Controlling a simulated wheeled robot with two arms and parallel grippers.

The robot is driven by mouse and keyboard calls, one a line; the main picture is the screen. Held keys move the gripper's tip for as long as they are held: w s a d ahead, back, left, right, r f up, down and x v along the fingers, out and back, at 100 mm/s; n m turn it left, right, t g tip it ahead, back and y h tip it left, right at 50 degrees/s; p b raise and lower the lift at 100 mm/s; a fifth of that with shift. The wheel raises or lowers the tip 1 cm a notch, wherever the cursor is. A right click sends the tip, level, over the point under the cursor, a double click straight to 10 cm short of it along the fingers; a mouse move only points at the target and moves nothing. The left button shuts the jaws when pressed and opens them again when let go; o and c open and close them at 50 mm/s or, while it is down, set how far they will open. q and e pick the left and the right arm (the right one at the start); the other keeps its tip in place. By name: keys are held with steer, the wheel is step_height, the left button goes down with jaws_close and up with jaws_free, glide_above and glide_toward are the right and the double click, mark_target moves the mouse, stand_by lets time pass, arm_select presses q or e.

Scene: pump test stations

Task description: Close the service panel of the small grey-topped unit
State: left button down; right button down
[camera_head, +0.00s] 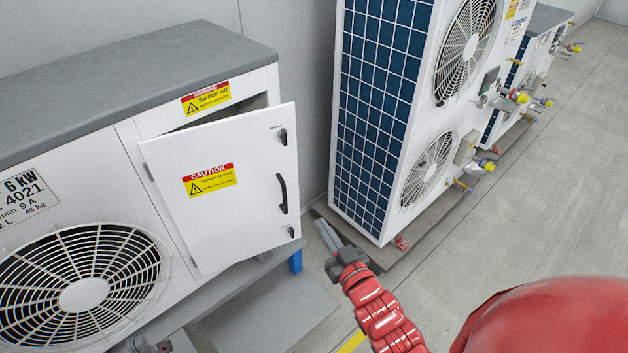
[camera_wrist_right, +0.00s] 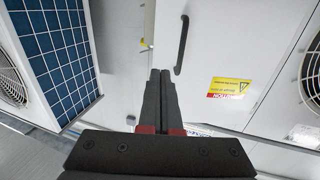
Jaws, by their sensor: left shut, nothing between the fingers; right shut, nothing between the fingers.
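The small grey-topped unit (camera_head: 130,82) stands at the left in the head view. Its white service panel (camera_head: 225,225) is hinged at its left side and stands ajar, with a dark gap behind its top edge. The panel carries a black handle (camera_head: 281,193) and a yellow-red caution label (camera_head: 210,180). My right gripper (camera_head: 322,226) is shut and empty, just right of the panel's free edge. In the right wrist view, its fingers (camera_wrist_right: 160,73) point towards the panel near the handle (camera_wrist_right: 182,45); contact cannot be told. My left gripper (camera_head: 137,345) shows only partly at the bottom edge, below the fan grille.
A tall unit with a blue grid side (camera_head: 382,100) stands close to the right of the small unit. Another unit (camera_head: 540,45) with valves stands further back. A grey ledge (camera_head: 225,288) runs below the panel. The floor at the right (camera_head: 540,200) is clear.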

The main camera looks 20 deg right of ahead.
mark_target(294, 183)
steer(key=w, duration=0.4)
steer(key=w+p, duration=0.1)
steer(key=w, duration=0.3)
steer(key=w+a+p, duration=0.1)
steer(key=w, duration=0.4)
steer(key=shift+w+a, duration=0.1)
